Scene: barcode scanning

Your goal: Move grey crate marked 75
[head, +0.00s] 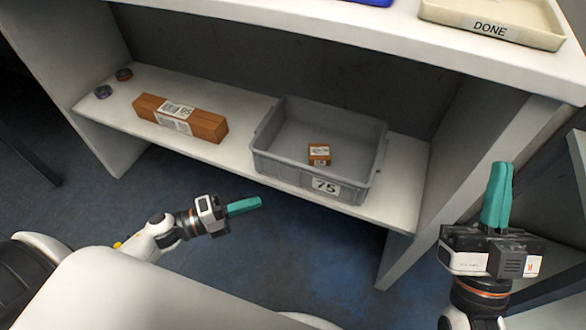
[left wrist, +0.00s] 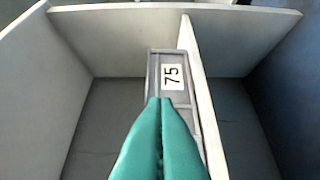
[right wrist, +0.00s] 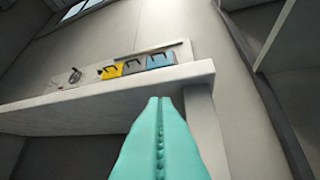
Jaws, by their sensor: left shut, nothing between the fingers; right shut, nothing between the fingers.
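The grey crate marked 75 (head: 376,170) stands on the lower shelf, with a small brown box (head: 319,154) inside it. Its front wall and 75 label (left wrist: 173,76) show ahead in the left wrist view. My left gripper (head: 258,202) is shut and empty, in front of the shelf and a little left of the crate, apart from it. Its teal fingers also show in the left wrist view (left wrist: 160,102). My right gripper (head: 502,166) is shut and empty, right of the shelf unit and pointing up. The right wrist view shows its fingers (right wrist: 160,102) below the upper tabletop.
A long brown box (head: 212,128) lies on the lower shelf (head: 236,153) left of the crate. Two small round items (head: 113,83) sit at the shelf's far left. The upper tabletop (head: 380,38) overhangs the crate and carries a DONE tray (head: 520,38). A side panel (head: 440,190) stands between the crate and my right gripper.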

